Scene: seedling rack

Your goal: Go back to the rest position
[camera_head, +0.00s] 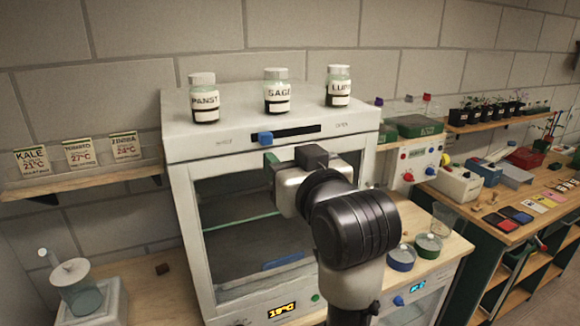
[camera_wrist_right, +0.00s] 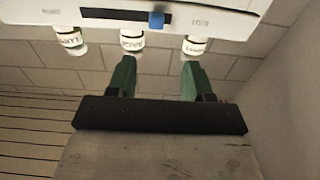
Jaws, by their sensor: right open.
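My right gripper (camera_head: 293,158) is in front of the upper front of a white cabinet (camera_head: 185,150) with a glass front. In the right wrist view the two green fingers of my right gripper (camera_wrist_right: 158,78) are spread apart with nothing between them. My right forearm hides part of the cabinet front. My left gripper is not in view.
Jars labelled PANSY (camera_head: 204,100), SAGE (camera_head: 277,92) and LUPIN (camera_head: 338,87) stand on the cabinet. Seed cards (camera_head: 78,152) stand on a left shelf. A glass vessel (camera_head: 76,290) stands lower left. Blue (camera_head: 402,258) and green (camera_head: 428,246) round containers sit right of my arm.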

